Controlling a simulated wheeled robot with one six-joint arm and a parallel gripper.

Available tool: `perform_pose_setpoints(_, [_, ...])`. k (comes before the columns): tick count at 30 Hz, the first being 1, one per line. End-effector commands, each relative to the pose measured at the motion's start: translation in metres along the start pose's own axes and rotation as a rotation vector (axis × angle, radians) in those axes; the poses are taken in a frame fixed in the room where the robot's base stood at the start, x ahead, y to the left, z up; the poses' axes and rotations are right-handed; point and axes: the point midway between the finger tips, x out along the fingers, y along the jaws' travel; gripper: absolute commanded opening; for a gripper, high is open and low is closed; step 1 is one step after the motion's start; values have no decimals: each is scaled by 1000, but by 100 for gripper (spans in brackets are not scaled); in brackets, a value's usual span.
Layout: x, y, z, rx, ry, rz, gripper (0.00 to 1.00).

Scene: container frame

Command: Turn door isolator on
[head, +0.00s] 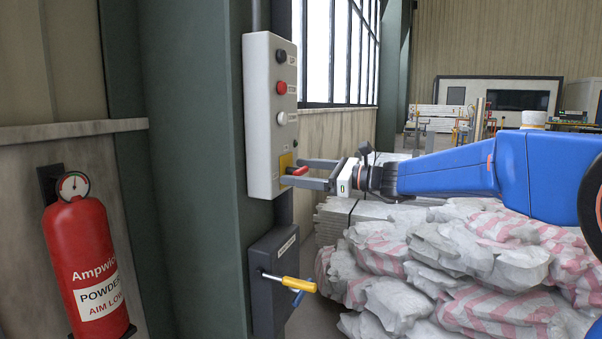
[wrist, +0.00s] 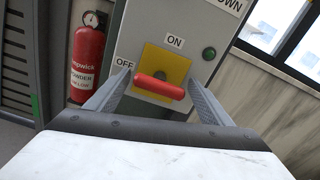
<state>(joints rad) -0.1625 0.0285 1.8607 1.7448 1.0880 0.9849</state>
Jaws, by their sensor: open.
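The door isolator is a red handle (wrist: 160,87) on a yellow plate (wrist: 165,62), low on a grey control box (head: 262,120). In the wrist view the plate has ON above it and OFF at its left. The handle lies roughly sideways, tilted slightly down to the right. In the head view the red handle (head: 299,171) sticks out from the box. My gripper (head: 294,173) is open, with one finger on each side of the handle. I cannot tell whether either finger touches it. In the wrist view my gripper (wrist: 158,92) frames the handle between its fingers.
A lower box with a yellow lever (head: 288,283) hangs below the control box. A red fire extinguisher (head: 84,262) is on the wall at left. Stacked white and pink sacks (head: 450,260) lie below my arm. A green post (head: 200,180) stands beside the box.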

Motion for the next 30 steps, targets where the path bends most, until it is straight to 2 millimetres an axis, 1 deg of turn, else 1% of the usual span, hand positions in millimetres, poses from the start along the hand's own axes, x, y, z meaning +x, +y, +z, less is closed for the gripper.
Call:
perform_pose_setpoints(2, [0, 0, 0, 0, 0, 0, 74])
perform_pose_setpoints(3, [0, 0, 0, 0, 0, 0, 65])
perform_pose_setpoints(5, [0, 0, 0, 0, 0, 0, 51])
perform_pose_setpoints(6, [0, 0, 0, 0, 0, 0, 41])
perform_pose_setpoints(7, [0, 0, 0, 0, 0, 0, 35])
perform_pose_setpoints(14, [0, 0, 0, -10, 0, 0, 35])
perform_pose_setpoints(20, [-1, 0, 0, -72, 0, -1, 35])
perform_pose_setpoints(26, [-1, 0, 0, -208, 0, -1, 35])
perform_pose_setpoints(30, [-1, 0, 0, -335, 0, -1, 35])
